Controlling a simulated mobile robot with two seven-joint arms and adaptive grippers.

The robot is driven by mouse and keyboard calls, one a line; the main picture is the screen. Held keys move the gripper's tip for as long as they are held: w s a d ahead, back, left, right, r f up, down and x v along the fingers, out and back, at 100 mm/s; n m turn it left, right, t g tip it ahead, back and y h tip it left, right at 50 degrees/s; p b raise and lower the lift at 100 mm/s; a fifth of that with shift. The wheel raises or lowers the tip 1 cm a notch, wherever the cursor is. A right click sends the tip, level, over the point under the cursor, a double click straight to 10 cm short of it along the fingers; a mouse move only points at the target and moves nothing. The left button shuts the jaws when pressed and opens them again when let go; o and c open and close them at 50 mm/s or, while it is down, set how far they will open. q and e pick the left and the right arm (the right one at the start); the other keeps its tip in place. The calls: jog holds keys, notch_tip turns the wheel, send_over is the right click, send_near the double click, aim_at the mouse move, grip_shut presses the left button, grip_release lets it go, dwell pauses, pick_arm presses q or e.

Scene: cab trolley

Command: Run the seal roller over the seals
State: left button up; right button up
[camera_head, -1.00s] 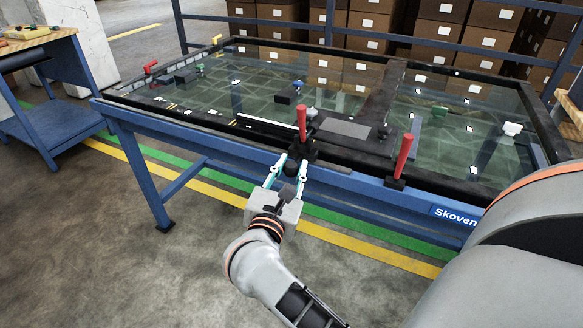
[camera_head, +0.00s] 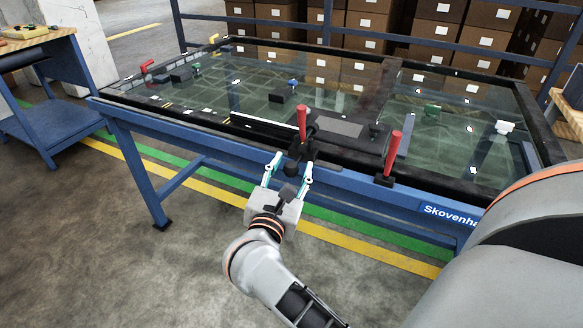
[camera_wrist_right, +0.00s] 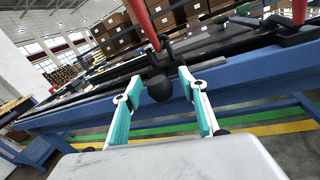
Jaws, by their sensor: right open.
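My right gripper (camera_head: 290,162) is open at the front edge of the blue trolley. Its fingers also show in the right wrist view (camera_wrist_right: 155,85), with a dark rounded knob (camera_wrist_right: 160,89) between or just beyond them; contact is unclear. Above the knob stands an upright red handle (camera_head: 302,122) on a black base. A second red handle (camera_head: 393,152) stands to its right on the same edge. The black frame (camera_head: 220,136) around the glass (camera_head: 450,145) may carry the seals, but I cannot tell them apart. I cannot identify the seal roller with certainty. My left gripper is out of view.
Several small dark blocks and coloured pieces lie across the glass, including a blue-topped one (camera_head: 282,97). A red piece (camera_head: 147,64) is at the far left. Boxes (camera_head: 350,50) stand behind a blue rail. A workbench (camera_head: 40,75) is at left; the floor in front is clear.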

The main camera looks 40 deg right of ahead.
aim_at(292, 162)
jog(key=shift+r, duration=0.1)
notch_tip(292, 162, up, 10)
jog(key=shift+f, duration=0.1)
dwell(0.3)
dwell(0.4)
